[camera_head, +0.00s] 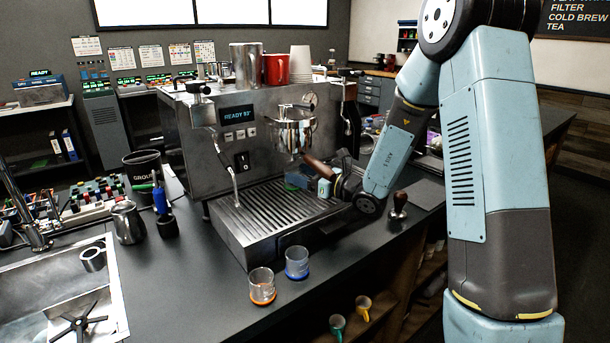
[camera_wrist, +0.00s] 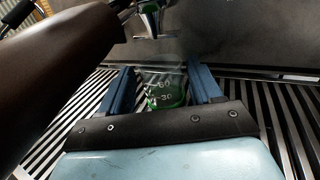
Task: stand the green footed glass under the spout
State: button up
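The green footed glass (camera_wrist: 166,90) shows in the wrist view as a clear cup with white measuring marks and a green base. It looks upright, over the slatted drip tray (camera_head: 262,212). The metal spout (camera_wrist: 150,20) is above it and slightly left in the wrist view. In the head view the spout hangs under the brewer's group head (camera_head: 293,133). My gripper (camera_wrist: 162,82) has its two blue fingers on either side of the glass, with a narrow gap at the left. The gripper appears open.
A brown-handled tool (camera_head: 320,166) passes close beside my gripper. Clear glasses with orange (camera_head: 262,286) and blue (camera_head: 297,263) bases stand on the front counter. A tamper (camera_head: 398,206) stands right of the tray. A steam wand (camera_head: 232,175) hangs at the tray's left.

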jog(key=shift+o, duration=0.9)
jog(key=shift+s+f, duration=0.25)
jog(key=shift+f, duration=0.55)
jog(key=shift+r, duration=0.1)
jog(key=shift+w+r, duration=0.1)
jog(key=shift+r, duration=0.15)
jog(key=shift+d+r, duration=0.1)
jog(key=shift+d, duration=0.1)
jog(key=v, duration=1)
jog(key=shift+d+r, duration=0.15)
jog(key=shift+r, duration=0.15)
jog(key=shift+s+d, duration=0.35)
jog(key=shift+d, duration=0.15)
jog(key=shift+r, duration=0.1)
